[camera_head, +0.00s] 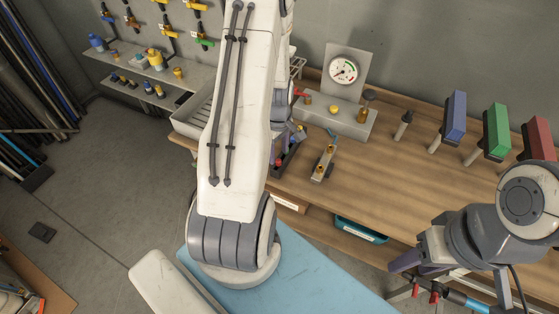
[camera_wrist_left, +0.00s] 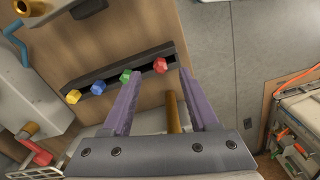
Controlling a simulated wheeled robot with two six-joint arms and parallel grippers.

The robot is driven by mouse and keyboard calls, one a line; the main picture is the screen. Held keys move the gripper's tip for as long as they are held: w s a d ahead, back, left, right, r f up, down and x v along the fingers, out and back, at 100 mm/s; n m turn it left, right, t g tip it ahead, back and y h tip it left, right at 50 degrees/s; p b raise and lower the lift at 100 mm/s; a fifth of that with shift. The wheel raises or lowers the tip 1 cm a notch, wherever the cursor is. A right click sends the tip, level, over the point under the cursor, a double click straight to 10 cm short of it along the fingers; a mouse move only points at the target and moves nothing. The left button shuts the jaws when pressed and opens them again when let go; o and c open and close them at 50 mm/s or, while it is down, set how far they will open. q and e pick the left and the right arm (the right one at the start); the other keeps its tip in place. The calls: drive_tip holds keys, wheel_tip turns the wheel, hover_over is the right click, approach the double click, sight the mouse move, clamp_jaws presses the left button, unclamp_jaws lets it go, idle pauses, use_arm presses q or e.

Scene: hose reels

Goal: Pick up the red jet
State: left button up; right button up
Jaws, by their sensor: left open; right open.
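The red jet (camera_wrist_left: 160,65), a small faceted red piece, sits at the right end of a dark strip (camera_wrist_left: 110,72) in the left wrist view. Green (camera_wrist_left: 126,76), blue (camera_wrist_left: 98,87) and yellow (camera_wrist_left: 73,96) pieces sit along the same strip. My left gripper (camera_wrist_left: 160,76) is open, its purple fingers pointing towards the red jet, with nothing clearly held. A brass rod (camera_wrist_left: 172,112) shows between the fingers. In the head view my left arm largely hides this area. My right gripper (camera_head: 402,275) is open at the lower right, away from the strip.
The wooden bench (camera_head: 400,165) carries a gauge stand (camera_head: 345,90), a small fitting block (camera_head: 324,163), and blue (camera_head: 454,115), green (camera_head: 497,130) and red (camera_head: 541,140) blocks. A wall shelf (camera_head: 130,72) stands at the left. The floor at left is mostly clear.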

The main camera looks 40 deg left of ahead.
sight(279, 160)
use_arm(q)
drive_tip(key=shift+f+p, duration=0.35)
drive_tip(key=shift+f, duration=1.35)
clamp_jaws()
drive_tip(key=shift+r, duration=0.1)
